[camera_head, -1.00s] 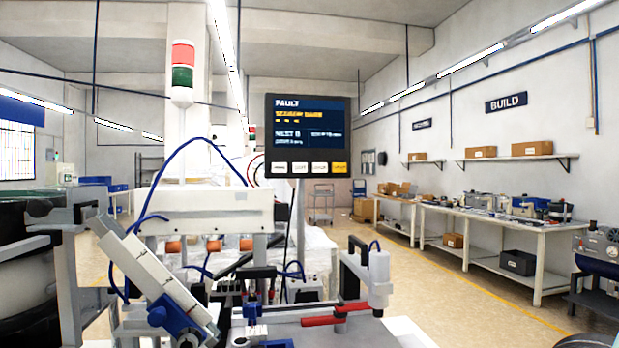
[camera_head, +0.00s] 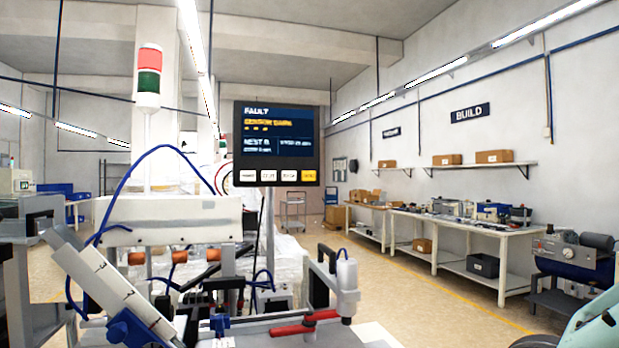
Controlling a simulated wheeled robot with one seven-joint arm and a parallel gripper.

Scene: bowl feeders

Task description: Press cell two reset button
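A dark control panel (camera_head: 277,143) stands on a post above the machine in the middle of the view. Its screen (camera_head: 277,130) reads FAULT with an orange line below it and a line starting NEST. Under the screen is a row of small buttons: several white ones (camera_head: 268,176) and a yellow one (camera_head: 309,176) at the right end. The button lettering is too small to read surely, so I cannot tell which is reset. My gripper's fingers are not in view. A pale green and dark part at the lower right corner looks like my arm.
The machine (camera_head: 170,222) with its sloped track (camera_head: 115,290), blue hoses and red-handled clamp (camera_head: 300,324) fills the lower left and middle. A stack light (camera_head: 148,80) rises at left. Open floor (camera_head: 400,300) lies at right, before benches (camera_head: 450,225) and a grinder-like machine (camera_head: 575,262).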

